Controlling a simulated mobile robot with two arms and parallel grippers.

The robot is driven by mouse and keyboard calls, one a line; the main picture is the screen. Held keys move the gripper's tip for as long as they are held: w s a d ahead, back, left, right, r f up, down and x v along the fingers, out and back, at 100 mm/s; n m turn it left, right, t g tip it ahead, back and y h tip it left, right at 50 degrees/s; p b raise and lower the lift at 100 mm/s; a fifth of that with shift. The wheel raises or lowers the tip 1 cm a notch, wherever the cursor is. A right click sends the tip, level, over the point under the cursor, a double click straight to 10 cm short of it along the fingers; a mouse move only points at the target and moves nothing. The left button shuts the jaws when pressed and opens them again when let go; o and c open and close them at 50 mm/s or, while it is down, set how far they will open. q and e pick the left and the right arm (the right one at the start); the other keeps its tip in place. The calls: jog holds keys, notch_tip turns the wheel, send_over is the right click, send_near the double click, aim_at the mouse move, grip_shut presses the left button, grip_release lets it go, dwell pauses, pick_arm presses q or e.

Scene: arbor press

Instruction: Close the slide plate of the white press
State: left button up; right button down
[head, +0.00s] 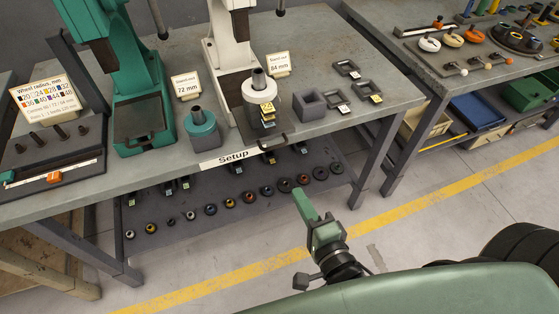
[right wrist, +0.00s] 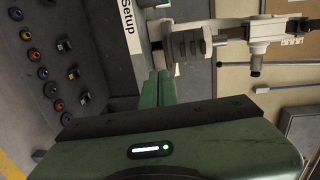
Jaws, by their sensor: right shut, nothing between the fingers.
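The white press (head: 232,45) stands on the bench, with its ram above. Its dark slide plate (head: 272,137) sticks out forward at the bench's front edge, with a handle on its front. A white cylinder with a metal pin (head: 257,95) stands at the plate; yellow tags hang on it. In the right wrist view the white press (right wrist: 265,28) lies sideways on the right. My right gripper (head: 302,196) is shut and empty, in front of the bench and apart from the handle. Its closed fingers (right wrist: 158,85) point toward the bench edge. My left gripper is not in view.
A green press (head: 133,65) and a teal cylinder (head: 202,128) stand left. A grey block (head: 309,104) and small trays (head: 347,68) are right of the plate. The lower shelf (head: 180,225) holds several rings. The bench's front edge carries a "Setup" label (head: 231,157).

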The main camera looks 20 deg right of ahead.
jog(key=w+p, duration=0.4)
jog(key=w, duration=0.9)
jog(key=shift+a+f, duration=0.3)
jog(key=shift+f, duration=0.05)
jog(key=w, duration=0.9)
jog(key=w+b, duration=0.1)
jog(key=w, duration=0.4)
jog(key=shift+w+a, duration=0.1)
jog(key=shift+a, duration=0.15)
jog(key=shift+r, duration=0.25)
